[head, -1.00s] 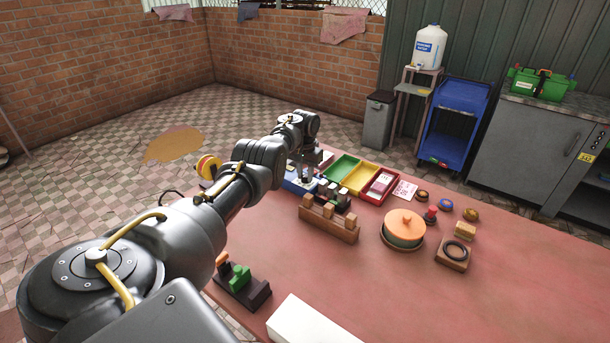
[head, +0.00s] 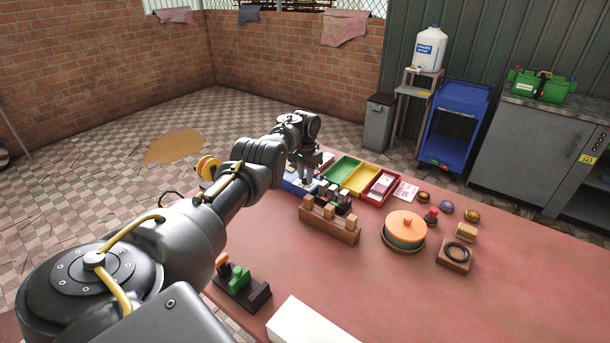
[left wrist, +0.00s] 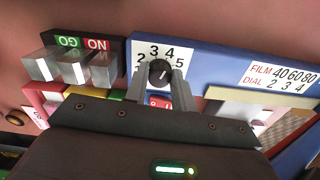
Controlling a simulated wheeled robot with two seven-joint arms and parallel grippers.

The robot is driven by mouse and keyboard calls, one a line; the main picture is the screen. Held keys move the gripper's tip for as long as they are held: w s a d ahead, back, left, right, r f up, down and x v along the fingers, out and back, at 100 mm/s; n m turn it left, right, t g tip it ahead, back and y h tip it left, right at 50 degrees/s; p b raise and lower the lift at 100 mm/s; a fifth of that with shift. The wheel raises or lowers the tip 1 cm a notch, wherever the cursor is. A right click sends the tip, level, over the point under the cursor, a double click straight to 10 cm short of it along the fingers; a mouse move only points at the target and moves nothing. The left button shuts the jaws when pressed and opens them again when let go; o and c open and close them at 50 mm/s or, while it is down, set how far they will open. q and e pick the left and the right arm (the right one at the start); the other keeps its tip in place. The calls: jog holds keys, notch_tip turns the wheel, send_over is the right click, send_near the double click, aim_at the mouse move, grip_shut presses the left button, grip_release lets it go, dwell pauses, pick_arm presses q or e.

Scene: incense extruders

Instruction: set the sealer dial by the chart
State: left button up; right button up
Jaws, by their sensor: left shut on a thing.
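The blue sealer (head: 297,186) lies at the table's far left edge, partly hidden by my left arm. In the left wrist view its black dial (left wrist: 160,73) sits on a white scale with the numbers 2, 3, 4 and 5 readable. My left gripper (left wrist: 160,82) is shut on the dial, one finger on each side. The dial's pointer is too small to read surely. The chart (left wrist: 283,78) on the blue panel, right of the dial, reads FILM 40 60 80 over DIAL 2 3 4. My right gripper is not in view.
Green (head: 342,167), yellow (head: 360,178) and red (head: 381,187) trays stand right of the sealer. A wooden rack (head: 329,221) and a round orange-lidded pot (head: 404,226) are nearer. Metal blocks (left wrist: 75,66) stand by GO and NO labels. The front right of the table is clear.

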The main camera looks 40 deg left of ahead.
aim_at(305, 177)
pick_arm(q)
jog(key=o, duration=1)
notch_tip(305, 177, up, 11)
jog(key=shift+f+p, duration=0.1)
jog(key=shift+p, duration=0.5)
